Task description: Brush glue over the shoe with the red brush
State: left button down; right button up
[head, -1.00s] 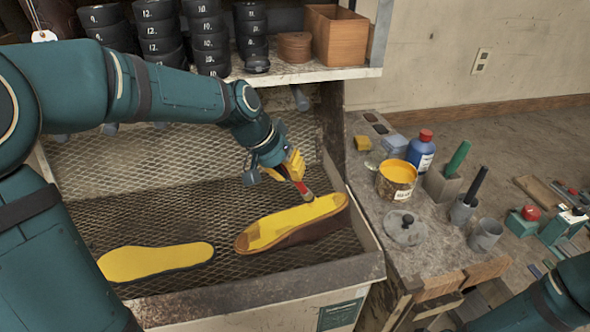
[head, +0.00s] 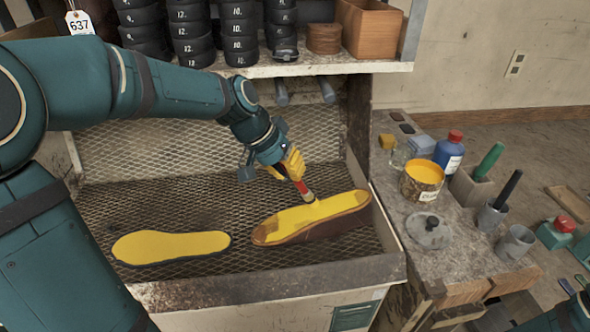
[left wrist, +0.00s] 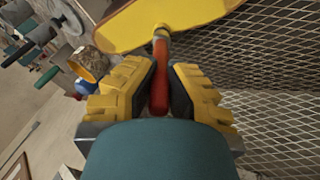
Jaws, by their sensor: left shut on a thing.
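The shoe (head: 325,228) lies upside down or on its side on the mesh tray, its upward face mostly yellow with brown edges. My left gripper (head: 291,166) is shut on the red brush (head: 305,190), whose tip meets the yellow face. In the left wrist view the brush's red handle (left wrist: 160,75) stands between the yellow fingers, and the yellow shoe face (left wrist: 180,20) is just beyond. A yellow sole (head: 170,246) with a dark edge lies to the left on the mesh. An open pot of yellow glue (head: 424,180) stands on the side bench. My right gripper is not visible.
The mesh booth has a raised front rim (head: 270,287) and a shelf (head: 300,68) above, holding numbered black stacks. On the bench (head: 455,235) are a lid (head: 429,231), a blue bottle (head: 449,152), tool holders and a grey cup (head: 515,242).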

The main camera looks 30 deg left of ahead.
pick_arm(q)
jog(key=s+a+f+b, duration=0.4)
jog(key=s+a, duration=0.3)
jog(key=a, duration=0.2)
jog(key=shift+s+a, duration=0.2)
jog(key=shift+s, duration=0.05)
dwell(1.4)
jog(key=r+p, duration=0.1)
jog(key=a+r+p, duration=0.1)
jog(key=r, duration=0.1)
jog(key=shift+a, duration=0.1)
jog(key=shift+f, duration=0.1)
dwell(0.4)
